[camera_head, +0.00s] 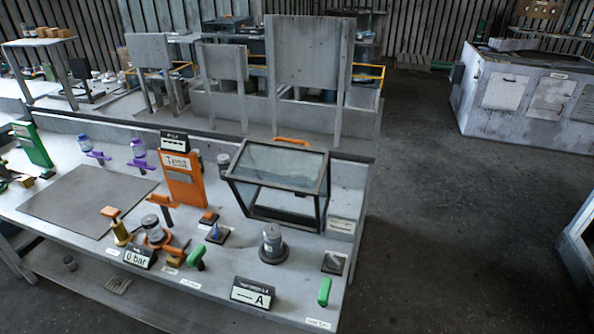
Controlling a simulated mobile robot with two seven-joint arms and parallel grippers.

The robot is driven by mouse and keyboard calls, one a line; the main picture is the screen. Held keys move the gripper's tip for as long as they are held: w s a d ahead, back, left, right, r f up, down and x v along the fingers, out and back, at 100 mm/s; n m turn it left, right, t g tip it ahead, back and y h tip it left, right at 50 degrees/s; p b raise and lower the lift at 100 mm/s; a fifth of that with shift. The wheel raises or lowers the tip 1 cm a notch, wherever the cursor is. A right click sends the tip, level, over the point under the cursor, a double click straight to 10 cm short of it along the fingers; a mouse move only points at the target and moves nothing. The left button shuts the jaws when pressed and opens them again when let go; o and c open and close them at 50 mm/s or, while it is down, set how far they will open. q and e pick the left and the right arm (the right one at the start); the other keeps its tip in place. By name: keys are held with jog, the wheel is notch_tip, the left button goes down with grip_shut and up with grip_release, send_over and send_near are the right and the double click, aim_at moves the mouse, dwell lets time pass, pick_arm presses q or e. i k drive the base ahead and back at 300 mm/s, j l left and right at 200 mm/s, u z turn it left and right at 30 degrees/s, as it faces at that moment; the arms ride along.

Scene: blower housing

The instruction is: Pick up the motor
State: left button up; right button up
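The motor cannot be singled out with certainty. One candidate is a grey upright cylinder (272,240) on a dark round base near the front right of the workbench (105,250). Another is a grey cylinder (152,226) in an orange round holder, farther left. A smaller grey cylinder (223,163) stands behind, beside the glass box. Neither of my grippers is in view.
A dark-framed glass box (279,180) stands behind the front-right cylinder. An orange "Test" panel (184,180), a "0 bar" display (139,257) and an "A" display (254,292) stand around the parts. A grey mat (88,200) lies clear at left. Open floor (450,220) lies right.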

aim_at(273, 248)
jog(key=z, duration=1.3)
jog(key=i+l+z, duration=0.55)
jog(key=z, duration=0.15)
jog(key=i+l+u, duration=0.15)
jog(key=i+u, duration=0.25)
jog(key=i+l+u, duration=0.35)
jog(key=i, duration=0.2)
jog(key=i+j+u, duration=0.1)
jog(key=i+u, duration=0.6)
jog(key=i+l+u, duration=0.1)
jog(key=i+u, duration=0.25)
jog(key=i+j+u, duration=0.1)
jog(key=i+u, duration=0.15)
jog(key=u, duration=0.15)
jog(key=i+u, duration=0.25)
jog(key=u, duration=0.2)
jog(key=i+u, duration=0.25)
jog(key=u, duration=0.15)
jog(key=l+u, duration=0.1)
jog(key=u, duration=1.4)
jog(key=i+l, duration=0.05)
